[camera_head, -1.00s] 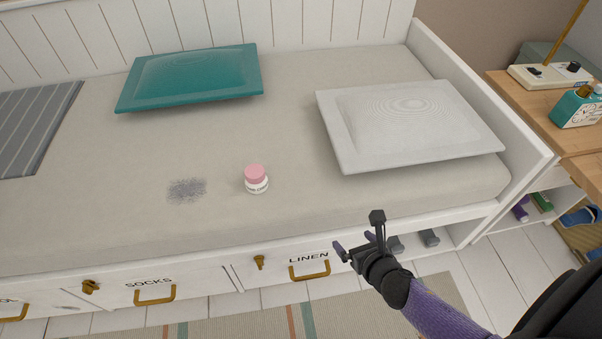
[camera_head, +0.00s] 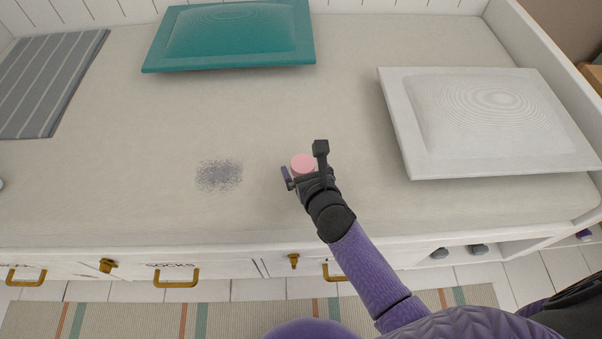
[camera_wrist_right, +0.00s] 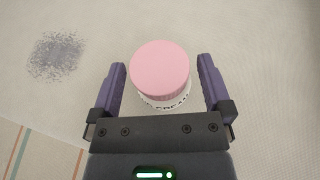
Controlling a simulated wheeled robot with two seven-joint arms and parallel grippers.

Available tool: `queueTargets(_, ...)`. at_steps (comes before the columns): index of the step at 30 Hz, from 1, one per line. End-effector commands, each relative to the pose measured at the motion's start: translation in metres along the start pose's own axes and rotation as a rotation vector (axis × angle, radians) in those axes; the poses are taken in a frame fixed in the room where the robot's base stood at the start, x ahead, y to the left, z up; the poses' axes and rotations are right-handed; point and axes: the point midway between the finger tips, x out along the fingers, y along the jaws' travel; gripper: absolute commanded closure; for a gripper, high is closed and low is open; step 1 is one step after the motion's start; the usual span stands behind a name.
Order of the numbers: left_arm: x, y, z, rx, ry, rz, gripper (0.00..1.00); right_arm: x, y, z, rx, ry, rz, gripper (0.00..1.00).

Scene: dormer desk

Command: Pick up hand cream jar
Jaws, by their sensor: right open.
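The hand cream jar (camera_head: 302,163) has a pink lid and stands upright on the daybed mattress. In the head view my right gripper partly hides it. In the right wrist view the jar (camera_wrist_right: 160,72) sits between the two purple fingers, with a white body and dark lettering under the lid. My right gripper (camera_wrist_right: 162,80) is open, with a visible gap between each finger and the jar. In the head view the gripper (camera_head: 302,176) is at the jar. My left gripper is not in view.
A grey smudge (camera_head: 219,175) marks the mattress (camera_head: 120,130) left of the jar. A teal cushion (camera_head: 230,35) lies behind and a white cushion (camera_head: 490,115) to the right. A grey striped cloth (camera_head: 50,85) lies far left. The mattress around the jar is clear.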

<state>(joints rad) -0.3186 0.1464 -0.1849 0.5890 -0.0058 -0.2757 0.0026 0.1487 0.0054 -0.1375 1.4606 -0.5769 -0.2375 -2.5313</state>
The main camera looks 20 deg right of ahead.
Motion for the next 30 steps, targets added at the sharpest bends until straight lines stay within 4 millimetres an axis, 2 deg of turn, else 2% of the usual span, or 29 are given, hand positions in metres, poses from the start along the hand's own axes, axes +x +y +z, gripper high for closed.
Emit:
queueTargets(1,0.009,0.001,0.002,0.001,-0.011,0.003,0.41,0.010,0.000,-0.007,0.000,0.003,0.000,0.00)
queueTargets(3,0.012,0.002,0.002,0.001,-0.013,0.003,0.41,0.016,0.000,-0.004,0.000,0.003,0.000,0.00)
queueTargets(10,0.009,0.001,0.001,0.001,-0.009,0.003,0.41,0.016,0.000,0.001,0.000,0.001,0.000,0.02)
queueTargets(23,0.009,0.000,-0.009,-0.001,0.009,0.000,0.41,0.016,0.000,0.000,0.000,0.001,0.000,0.93)
queueTargets(24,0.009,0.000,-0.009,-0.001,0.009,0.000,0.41,0.016,0.000,0.000,0.000,0.000,0.000,0.96)
queueTargets(30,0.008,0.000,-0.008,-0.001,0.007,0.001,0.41,0.015,0.000,0.002,0.000,0.000,0.000,0.96)
